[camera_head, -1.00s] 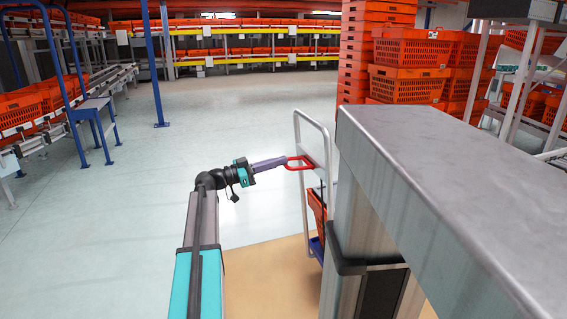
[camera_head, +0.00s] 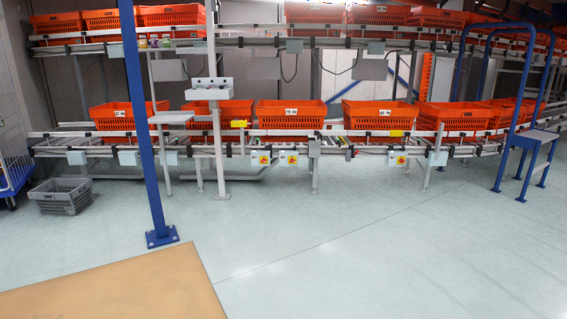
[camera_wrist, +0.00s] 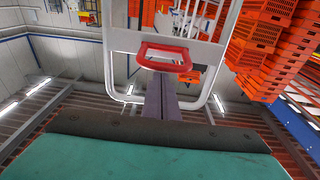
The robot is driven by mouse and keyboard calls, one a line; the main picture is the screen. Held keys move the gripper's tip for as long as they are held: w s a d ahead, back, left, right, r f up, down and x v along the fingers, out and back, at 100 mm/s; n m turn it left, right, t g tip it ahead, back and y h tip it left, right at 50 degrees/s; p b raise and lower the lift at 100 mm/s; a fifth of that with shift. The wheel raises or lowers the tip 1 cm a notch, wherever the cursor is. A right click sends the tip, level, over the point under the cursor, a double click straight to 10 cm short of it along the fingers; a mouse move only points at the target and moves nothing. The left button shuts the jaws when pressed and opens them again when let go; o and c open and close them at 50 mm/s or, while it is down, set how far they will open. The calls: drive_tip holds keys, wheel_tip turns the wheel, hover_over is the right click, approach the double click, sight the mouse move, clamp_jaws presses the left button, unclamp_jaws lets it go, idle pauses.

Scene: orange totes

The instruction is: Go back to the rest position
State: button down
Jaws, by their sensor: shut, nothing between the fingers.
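My gripper (camera_wrist: 163,75) shows in the wrist view, with two purple fingers lying side by side. It is shut and holds nothing. A red loop (camera_wrist: 164,67) sits at the far end of the fingers; I cannot tell whether it is part of the gripper. A white tubular frame (camera_wrist: 122,42) with rounded corners stands behind the fingers. My arm and gripper are out of the head view.
Orange totes (camera_head: 291,115) stand on a roller conveyor (camera_head: 265,148) in the head view. A blue post (camera_head: 145,130) rises from the floor near a tan floor area (camera_head: 115,292). A grey crate (camera_head: 62,196) lies at left. Open floor (camera_head: 370,250) fills the front right. Stacked orange crates (camera_wrist: 262,45) show in the wrist view.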

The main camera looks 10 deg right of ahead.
drive_tip(key=w+a+f+n+t+h+p, duration=0.1)
drive_tip(key=w+f+n+t+h+p, duration=0.3)
drive_tip(key=w, duration=1.1)
drive_tip(key=w+r+n+h+p, duration=0.1)
drive_tip(key=w+n+h+p, duration=0.3)
drive_tip(key=w, duration=1.1)
drive_tip(key=w+a+f+n+t+p, duration=0.4)
drive_tip(key=w+a+f, duration=0.3)
drive_tip(key=w+a, duration=0.35)
drive_tip(key=w+a+f+n+t+p, duration=0.25)
drive_tip(key=w+a+f+p, duration=0.35)
drive_tip(key=w+a+f, duration=0.4)
drive_tip(key=w+a+f+n+t+y+p, duration=0.2)
drive_tip(key=a+f+n+p, duration=0.3)
drive_tip(key=a, duration=0.8)
drive_tip(key=w+a+f+n+t+y+p, duration=0.15)
drive_tip(key=a+f, duration=0.45)
drive_tip(key=a, duration=0.7)
drive_tip(key=s+a+f+n+y+p, duration=0.1)
drive_tip(key=s+a+f+n+y, duration=0.1)
drive_tip(key=a, duration=0.8)
drive_tip(key=s+a+f+n+y+p, duration=0.2)
drive_tip(key=s+a+n+y, duration=0.2)
drive_tip(key=s+a+n, duration=0.2)
drive_tip(key=s+a+f+n+y+p, duration=0.2)
drive_tip(key=s+a, duration=0.5)
drive_tip(key=a, duration=0.7)
drive_tip(key=shift+s+a+f+n+y, duration=0.15)
drive_tip(key=shift+s+f+n+y, duration=0.3)
drive_tip(key=shift+n+y, duration=0.45)
